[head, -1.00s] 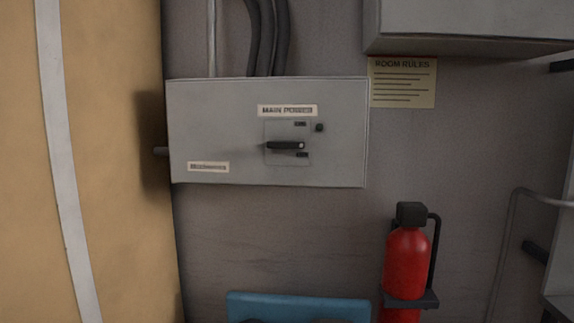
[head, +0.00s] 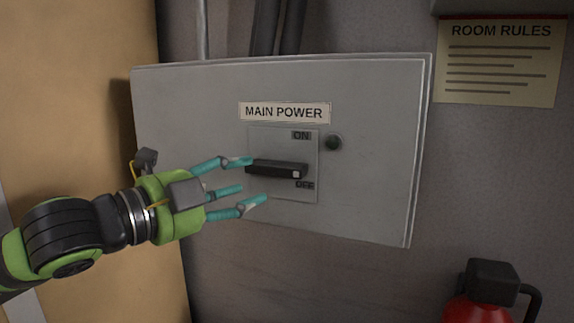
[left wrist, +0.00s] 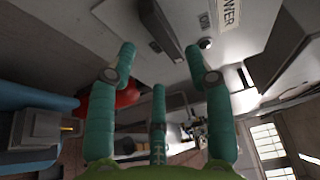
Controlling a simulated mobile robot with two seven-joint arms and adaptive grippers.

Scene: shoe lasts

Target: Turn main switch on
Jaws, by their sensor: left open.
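The main switch (head: 277,170) is a dark lever on a light plate, with ON printed above it and OFF below. Its pale end sits just above the OFF mark. The lever also shows between the fingers in the left wrist view (left wrist: 160,28). My left gripper (head: 256,180) is open and empty at the left of the lever, its teal fingers spread above and below the lever's left end. I cannot tell whether a finger touches it. A dark round lamp (head: 333,142) sits right of the plate. My right gripper is not in view.
The grey power box (head: 380,150) carries a MAIN POWER label (head: 285,112). A rules sheet (head: 500,60) hangs at the upper right. A red fire extinguisher (head: 478,312) stands at the lower right. A tan panel (head: 85,100) stands at the left.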

